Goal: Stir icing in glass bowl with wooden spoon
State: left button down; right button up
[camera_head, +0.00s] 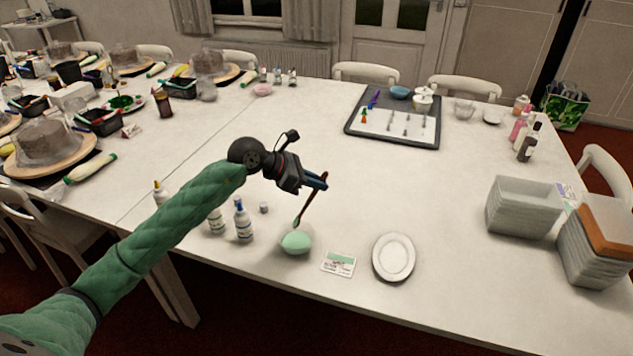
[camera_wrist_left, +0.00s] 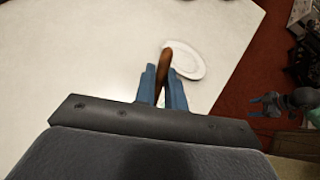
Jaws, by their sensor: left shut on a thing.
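My left gripper (camera_head: 316,182) is shut on the wooden spoon (camera_head: 310,205) and holds it tilted above the bowl. The spoon's lower end is at or just over the far rim of a small bowl of pale green icing (camera_head: 297,242); I cannot tell whether it touches the icing. In the left wrist view the brown handle of the spoon (camera_wrist_left: 167,60) stands between the blue fingers, and the bowl is mostly hidden behind the gripper. My right gripper (camera_wrist_left: 268,104) seems to show as a dark shape at the right of the left wrist view; its jaws are unclear.
A white plate (camera_head: 393,257) and a small card (camera_head: 339,263) lie right of the bowl. Bottles (camera_head: 243,222) stand to its left. A dark tray (camera_head: 397,116) with tools lies farther back, and grey containers (camera_head: 522,205) stand at right. The table's middle is clear.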

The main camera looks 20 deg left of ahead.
pick_arm(q)
jog(key=shift+r+p, duration=0.7)
jog(key=shift+r, duration=1.85)
